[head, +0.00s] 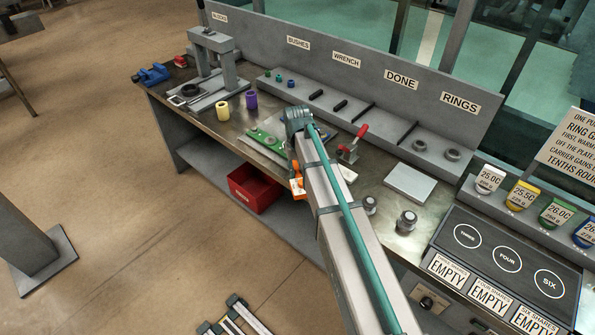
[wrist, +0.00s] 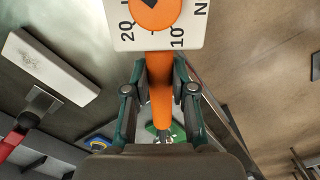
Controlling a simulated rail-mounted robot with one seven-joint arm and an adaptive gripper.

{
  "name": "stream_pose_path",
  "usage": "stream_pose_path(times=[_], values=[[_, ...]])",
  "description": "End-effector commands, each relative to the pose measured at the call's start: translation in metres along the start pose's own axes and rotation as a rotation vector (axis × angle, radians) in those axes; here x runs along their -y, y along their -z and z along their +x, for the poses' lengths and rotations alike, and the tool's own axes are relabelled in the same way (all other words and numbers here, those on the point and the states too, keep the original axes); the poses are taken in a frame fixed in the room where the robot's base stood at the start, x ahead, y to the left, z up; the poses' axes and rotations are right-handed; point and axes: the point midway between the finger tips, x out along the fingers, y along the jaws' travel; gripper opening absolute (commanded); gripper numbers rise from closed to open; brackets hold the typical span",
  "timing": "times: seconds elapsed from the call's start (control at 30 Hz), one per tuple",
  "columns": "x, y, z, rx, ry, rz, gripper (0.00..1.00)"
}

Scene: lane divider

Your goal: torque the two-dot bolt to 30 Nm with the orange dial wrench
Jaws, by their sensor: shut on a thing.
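The orange dial wrench (wrist: 160,95) runs between my fingers in the wrist view. Its white dial plate (wrist: 120,35) with an orange disc is at the top, marked 20, 10 and N; the rest is cut off. My gripper (wrist: 160,88) is shut on the orange handle. In the head view a small orange part of the wrench (head: 297,187) shows beside my arm, which hides most of it. A green plate (head: 267,143) lies on the bench behind it. It shows partly beyond my fingers in the wrist view (wrist: 178,131). I cannot make out the two-dot bolt.
A red-handled clamp (head: 352,144) and a white block (head: 347,173) stand close right of my arm. A pale plate (head: 410,182) and two grey knobbed pieces (head: 406,222) lie farther right. Yellow (head: 223,110) and purple (head: 251,99) bushes stand left. A red bin (head: 252,188) is below.

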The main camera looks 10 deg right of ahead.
Motion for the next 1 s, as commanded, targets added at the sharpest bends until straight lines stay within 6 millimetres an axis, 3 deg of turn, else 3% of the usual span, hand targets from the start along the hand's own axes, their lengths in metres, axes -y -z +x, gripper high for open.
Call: stream_pose_path(times=[1.0], values=[[0.000,0.001,0.018,0.000,0.000,0.000,0.00]])
